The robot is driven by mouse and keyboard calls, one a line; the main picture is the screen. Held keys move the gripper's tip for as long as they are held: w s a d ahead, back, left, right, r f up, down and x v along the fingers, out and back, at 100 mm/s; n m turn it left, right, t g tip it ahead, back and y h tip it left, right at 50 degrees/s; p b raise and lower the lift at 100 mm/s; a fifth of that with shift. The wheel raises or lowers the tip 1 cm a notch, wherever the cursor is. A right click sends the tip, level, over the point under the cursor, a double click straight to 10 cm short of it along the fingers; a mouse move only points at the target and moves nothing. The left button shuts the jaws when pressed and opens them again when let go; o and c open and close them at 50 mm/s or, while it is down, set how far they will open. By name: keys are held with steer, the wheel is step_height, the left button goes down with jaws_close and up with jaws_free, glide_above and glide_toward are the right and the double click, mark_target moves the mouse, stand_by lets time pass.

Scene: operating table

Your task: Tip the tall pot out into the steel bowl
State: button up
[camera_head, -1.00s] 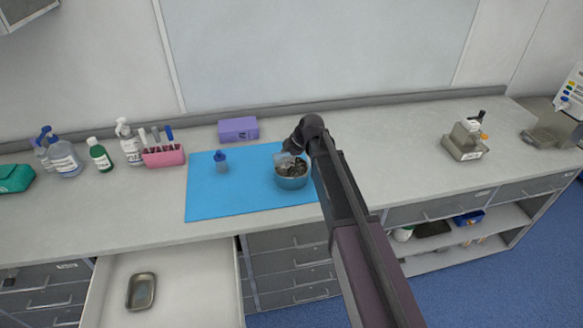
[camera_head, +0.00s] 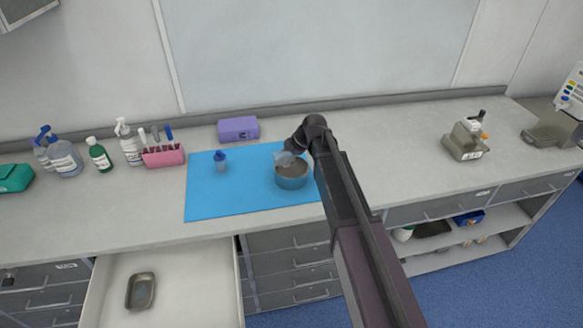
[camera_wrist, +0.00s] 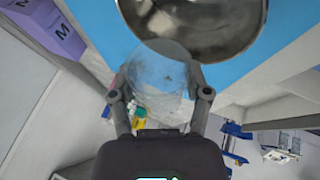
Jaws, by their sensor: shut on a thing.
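The steel bowl (camera_head: 292,182) stands on the blue mat (camera_head: 210,200); its shiny inside also shows at the top of the wrist view (camera_wrist: 215,42). The tall pot (camera_head: 284,159) is a clear, see-through vessel, tilted over the left rear of the bowl. In the wrist view the pot (camera_wrist: 160,78) lies between the two fingers of my gripper (camera_wrist: 160,95), with its far end at the bowl's rim. My gripper is shut on the pot. The bowl's inside looks plain grey; I cannot make out any contents in it or in the pot.
A pink rack (camera_head: 163,156) and several bottles stand at left. An open drawer (camera_head: 190,285) holds a metal tray (camera_head: 141,291).

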steer(key=shift+d+f, duration=0.1)
stand_by(0.3)
steer(key=shift+r+p, duration=0.35)
steer(key=shift+s+a+f+t+h, duration=0.1)
steer(key=shift+a+f+t+h, duration=0.2)
steer(key=shift+h, duration=0.6)
steer(key=shift+d+r+n+h+p, duration=0.1)
steer(key=shift+r+n+h+p, duration=0.2)
steer(key=shift+r+h+p, duration=0.35)
steer(key=shift+f, duration=0.3)
steer(key=shift+r+t+h+p, duration=0.25)
steer(key=shift+t+p, duration=0.05)
steer(key=shift+p, duration=0.05)
